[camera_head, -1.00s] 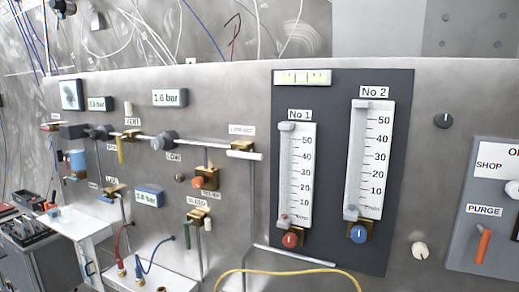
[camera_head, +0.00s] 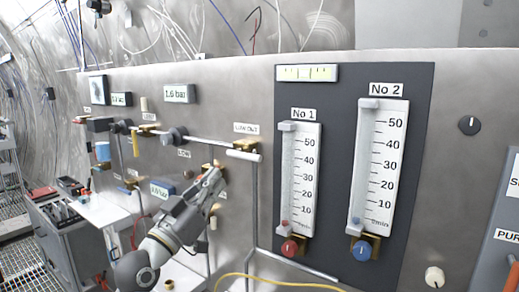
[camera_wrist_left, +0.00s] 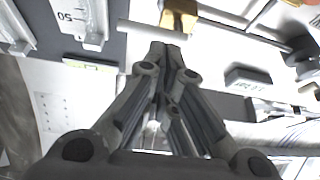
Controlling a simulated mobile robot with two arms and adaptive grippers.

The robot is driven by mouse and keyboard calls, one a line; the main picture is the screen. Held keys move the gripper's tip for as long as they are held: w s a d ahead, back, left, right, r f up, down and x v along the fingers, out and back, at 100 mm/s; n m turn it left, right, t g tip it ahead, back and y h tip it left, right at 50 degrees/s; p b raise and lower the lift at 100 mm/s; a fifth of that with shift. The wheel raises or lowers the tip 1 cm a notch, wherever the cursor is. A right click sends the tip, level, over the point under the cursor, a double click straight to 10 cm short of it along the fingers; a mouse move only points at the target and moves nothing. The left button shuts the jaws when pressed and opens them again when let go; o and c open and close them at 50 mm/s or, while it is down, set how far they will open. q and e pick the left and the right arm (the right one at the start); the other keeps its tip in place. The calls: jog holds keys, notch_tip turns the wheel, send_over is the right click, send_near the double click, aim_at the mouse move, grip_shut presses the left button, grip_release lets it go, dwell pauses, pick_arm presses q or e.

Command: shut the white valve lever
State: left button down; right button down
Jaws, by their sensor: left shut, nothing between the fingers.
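A brass valve (camera_head: 243,145) sits under a small label on the panel, left of the No 1 flow gauge. Its white lever (camera_head: 250,156) lies nearly level and points right, above a vertical pipe. In the left wrist view the brass body (camera_wrist_left: 179,14) and the white lever (camera_wrist_left: 150,33) show just beyond my fingertips. My left gripper (camera_head: 213,178) is shut and empty, below and left of the lever and apart from it in the head view. It hides most of an orange-knobbed valve. My left gripper also shows in the wrist view (camera_wrist_left: 165,50). My right gripper is out of view.
The No 1 gauge (camera_head: 300,175) and No 2 gauge (camera_head: 378,160) stand right of the lever. A yellow hose (camera_head: 280,281) runs low in front. A tool cart (camera_head: 75,225) stands at left.

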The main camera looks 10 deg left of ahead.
aim_at(240, 150)
pick_arm(q)
jog(key=s+d+r+m+h, duration=0.1)
jog(key=s+r, duration=0.2)
jog(key=r, duration=0.2)
jog(key=shift+d+t, duration=0.15)
jog(key=shift+t, duration=0.25)
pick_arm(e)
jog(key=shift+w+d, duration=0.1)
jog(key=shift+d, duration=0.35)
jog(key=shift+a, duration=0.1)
pick_arm(q)
jog(key=shift+r, duration=0.1)
